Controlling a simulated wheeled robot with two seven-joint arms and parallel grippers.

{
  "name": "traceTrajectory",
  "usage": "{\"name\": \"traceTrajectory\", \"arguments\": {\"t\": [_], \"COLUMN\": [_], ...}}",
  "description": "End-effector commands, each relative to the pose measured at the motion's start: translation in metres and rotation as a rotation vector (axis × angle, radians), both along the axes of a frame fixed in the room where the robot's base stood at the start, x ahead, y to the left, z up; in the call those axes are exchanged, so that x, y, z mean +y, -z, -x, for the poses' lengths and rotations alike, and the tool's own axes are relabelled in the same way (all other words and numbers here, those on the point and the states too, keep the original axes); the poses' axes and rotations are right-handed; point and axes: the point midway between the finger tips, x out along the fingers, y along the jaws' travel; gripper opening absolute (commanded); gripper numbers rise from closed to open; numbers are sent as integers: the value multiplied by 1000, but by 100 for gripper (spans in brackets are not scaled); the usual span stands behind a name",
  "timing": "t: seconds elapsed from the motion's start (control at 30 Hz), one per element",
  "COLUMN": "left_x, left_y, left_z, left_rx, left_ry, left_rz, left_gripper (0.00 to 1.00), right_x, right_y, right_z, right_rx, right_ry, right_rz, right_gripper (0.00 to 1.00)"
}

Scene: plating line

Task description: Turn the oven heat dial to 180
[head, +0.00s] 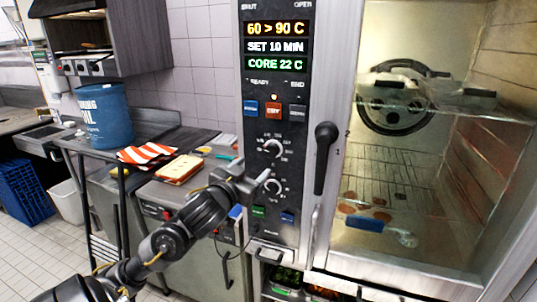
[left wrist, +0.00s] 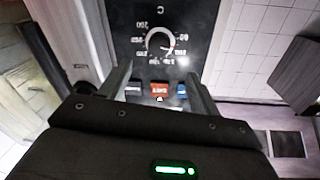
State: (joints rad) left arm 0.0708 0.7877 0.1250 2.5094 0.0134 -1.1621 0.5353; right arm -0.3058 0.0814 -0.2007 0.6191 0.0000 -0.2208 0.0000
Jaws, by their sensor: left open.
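The oven's control panel (head: 297,120) stands upright in the middle of the head view. The heat dial (head: 272,147) is the upper of two round knobs. It also shows upside down in the left wrist view (left wrist: 160,42), with numbers around it and a red mark towards the right. The display (head: 275,29) reads "60 > 90 C". My left gripper (head: 252,178) is open and empty in front of the panel, low and left of the heat dial. In the left wrist view its fingers (left wrist: 160,88) are spread, with the dial beyond their tips. My right gripper is not in view.
A lower dial (head: 272,187) and coloured buttons (head: 273,110) share the panel. The black door handle (head: 325,157) juts out right of it. A glass oven door (head: 400,170) stands at the right. A blue bucket (head: 104,115) and striped cloth (head: 147,151) are at the left.

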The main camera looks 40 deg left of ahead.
Motion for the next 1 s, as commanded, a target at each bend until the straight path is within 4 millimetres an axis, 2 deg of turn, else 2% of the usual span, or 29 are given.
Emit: {"name": "traceTrajectory", "arguments": {"t": [0.37, 0.67, 0.8, 1.0], "left_x": [-4, 9, 15, 22], "left_y": [2, 4, 0, 1], "left_z": [-17, -27, -56, -87], "left_rx": [-3, 1, -1, 0], "left_ry": [25, -4, -3, -1], "left_rz": [-9, -8, 4, 3], "left_gripper": [63, 63, 63, 63], "right_x": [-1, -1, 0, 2], "right_y": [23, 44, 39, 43], "right_z": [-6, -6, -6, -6], "right_rx": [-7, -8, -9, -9], "right_ry": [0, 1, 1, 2], "right_rz": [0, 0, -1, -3], "right_gripper": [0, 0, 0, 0]}}
